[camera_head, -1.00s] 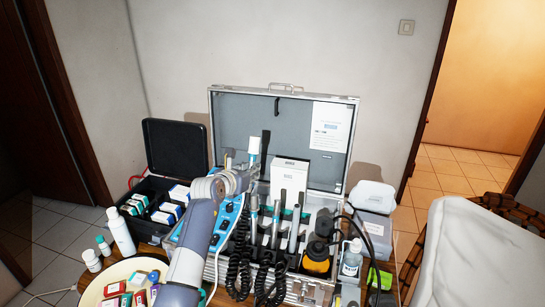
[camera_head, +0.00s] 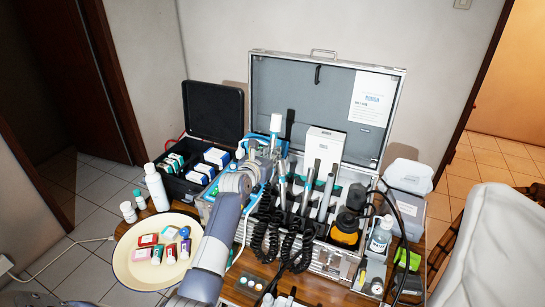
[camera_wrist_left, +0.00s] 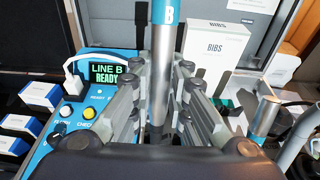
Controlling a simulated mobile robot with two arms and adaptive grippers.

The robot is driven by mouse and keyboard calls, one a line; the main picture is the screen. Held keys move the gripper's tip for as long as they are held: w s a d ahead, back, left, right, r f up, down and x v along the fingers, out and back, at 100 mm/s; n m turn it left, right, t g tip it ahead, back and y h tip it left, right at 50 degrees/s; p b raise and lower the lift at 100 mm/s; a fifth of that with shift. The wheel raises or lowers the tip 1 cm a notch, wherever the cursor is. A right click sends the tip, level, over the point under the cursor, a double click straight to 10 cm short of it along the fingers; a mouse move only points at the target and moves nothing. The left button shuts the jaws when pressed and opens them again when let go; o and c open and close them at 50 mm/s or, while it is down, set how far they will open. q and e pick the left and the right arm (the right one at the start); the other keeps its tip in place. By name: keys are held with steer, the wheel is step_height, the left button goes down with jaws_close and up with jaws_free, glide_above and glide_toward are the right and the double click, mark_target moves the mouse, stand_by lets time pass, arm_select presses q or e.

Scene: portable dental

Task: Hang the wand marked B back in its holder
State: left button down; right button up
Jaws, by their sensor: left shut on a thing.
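The wand marked B (camera_wrist_left: 163,60) is a metal tube with a blue band bearing a white B, upright between the fingers of my left gripper (camera_wrist_left: 155,95). In the head view its pale top with a blue band (camera_head: 276,123) rises above my left gripper (camera_head: 262,165), over the left part of the open case (camera_head: 318,262). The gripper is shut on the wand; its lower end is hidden. Other wands (camera_head: 325,195) stand in the holder row to the right. Which slot is B's I cannot tell. My right gripper is not in view.
The blue control unit (camera_wrist_left: 73,120) shows "LINE B READY" beside the gripper. A white BIBS box (camera_head: 323,150) stands behind the wands. Black coiled cords (camera_head: 293,245) hang in front. A dish (camera_head: 126,262) of small boxes, bottles and a black case (camera_head: 213,110) are at left.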

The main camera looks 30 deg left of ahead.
arm_select(q)
steer(key=shift+g, duration=0.6)
steer(key=f, duration=0.2)
steer(key=s+f, duration=0.1)
steer(key=f, duration=0.2)
steer(key=s+d+f+b, duration=0.1)
steer(key=f, duration=0.2)
steer(key=shift+s+d+f, duration=0.1)
steer(key=shift+s+f, duration=0.15)
steer(key=shift+w+a, duration=0.2)
steer(key=shift+w, duration=0.45)
steer(key=shift+w+a, duration=0.15)
steer(key=shift+r+p, duration=1)
steer(key=shift+r, duration=0.1)
steer(key=shift+s+f, duration=0.15)
steer(key=shift+s, duration=0.05)
steer(key=shift+s+f+b, duration=0.3)
steer(key=shift+f+b, duration=0.2)
steer(key=shift+f, duration=0.45)
steer(key=shift+s+f+b, duration=0.3)
steer(key=shift+f+b, duration=0.15)
steer(key=shift+f, duration=0.5)
